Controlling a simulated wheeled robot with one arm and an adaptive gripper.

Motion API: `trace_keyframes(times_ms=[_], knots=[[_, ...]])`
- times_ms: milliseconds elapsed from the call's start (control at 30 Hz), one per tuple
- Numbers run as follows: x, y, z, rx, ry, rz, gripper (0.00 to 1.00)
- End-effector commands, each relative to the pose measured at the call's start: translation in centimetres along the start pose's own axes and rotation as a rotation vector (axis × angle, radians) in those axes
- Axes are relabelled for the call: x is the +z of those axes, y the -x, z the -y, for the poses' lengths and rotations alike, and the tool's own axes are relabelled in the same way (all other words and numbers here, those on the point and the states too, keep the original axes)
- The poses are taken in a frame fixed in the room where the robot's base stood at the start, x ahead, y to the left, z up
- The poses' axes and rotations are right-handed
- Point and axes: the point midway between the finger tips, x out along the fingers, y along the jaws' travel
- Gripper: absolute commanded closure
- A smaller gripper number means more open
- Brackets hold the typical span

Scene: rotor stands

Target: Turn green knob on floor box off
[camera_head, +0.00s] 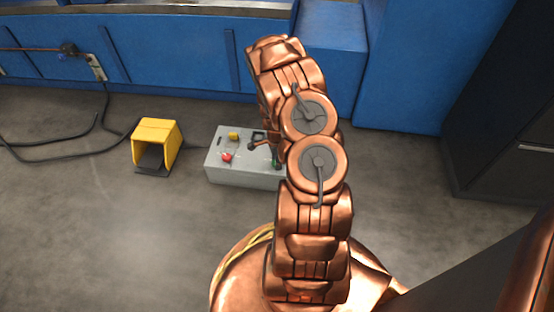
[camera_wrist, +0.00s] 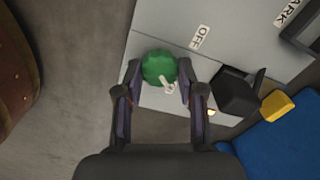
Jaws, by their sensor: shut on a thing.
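The grey floor box (camera_head: 240,178) stands on the floor left of my arm in the head view; its top panel (camera_wrist: 165,20) also shows in the wrist view. The green knob (camera_wrist: 159,67) is round with a pale pointer, and an OFF label (camera_wrist: 200,37) is printed beside it. The pointer lies toward the lower right of the picture, away from that label. My gripper (camera_wrist: 158,82) has its two fingers on either side of the knob and is shut on it. In the head view my arm hides most of the green knob (camera_head: 276,162).
A red knob (camera_head: 227,157) and a yellow knob (camera_head: 233,136) sit on the same box. A yellow foot pedal housing (camera_head: 157,143) stands to its left, with black cables (camera_head: 60,138) on the floor. A blue machine base (camera_head: 180,50) runs behind.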

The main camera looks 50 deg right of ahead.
Motion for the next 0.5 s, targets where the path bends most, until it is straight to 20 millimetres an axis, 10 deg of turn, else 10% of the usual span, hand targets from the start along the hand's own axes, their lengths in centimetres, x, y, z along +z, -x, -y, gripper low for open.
trace_keyframes(times_ms=[500], knots=[[0.09, 0.48, 0.16, -0.001, 0.420, 0.001, 0.96]])
